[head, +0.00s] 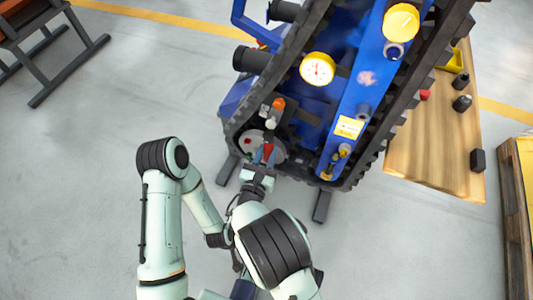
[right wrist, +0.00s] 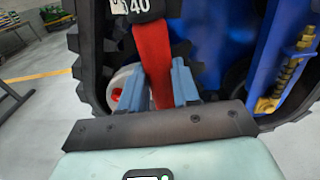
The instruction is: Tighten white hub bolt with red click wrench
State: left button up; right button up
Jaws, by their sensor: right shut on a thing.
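My right gripper (head: 264,163) is shut on the red wrench (right wrist: 153,62), low at the front of the tracked carrier. The wrench's red handle stands between the blue fingers in the right wrist view (right wrist: 160,88). Its dark upper end has a white label reading 40. In the head view the wrench (head: 268,151) lies in front of the grey-white hub (head: 250,143), which shows behind the fingers in the right wrist view (right wrist: 120,88). I cannot clearly make out the white bolt or whether the wrench touches it. My left gripper cannot be made out.
The carrier's black track (head: 236,120) surrounds blue panels and a yellow-rimmed gauge (head: 317,69). An orange cap and a small white cylinder (head: 272,122) sit just above the hub. A wooden bench (head: 435,150) stands at right.

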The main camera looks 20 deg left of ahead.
grip_shut()
jog(key=shift+d+m+b, duration=0.35)
jog(key=shift+d+m, duration=0.15)
jog(key=shift+d, duration=0.25)
jog(key=shift+d, duration=0.15)
jog(key=shift+d+f+m+b, duration=0.1)
jog(key=shift+d+m+b, duration=0.3)
jog(key=shift+d+m, duration=0.2)
jog(key=shift+s+d+f+m+b, duration=0.1)
jog(key=shift+d+f+m+b, duration=0.15)
jog(key=shift+d+m+b, duration=0.45)
jog(key=shift+d, duration=0.15)
jog(key=shift+d+f+m+b, duration=0.25)
jog(key=shift+d+m+b, duration=0.2)
jog(key=shift+d, duration=0.2)
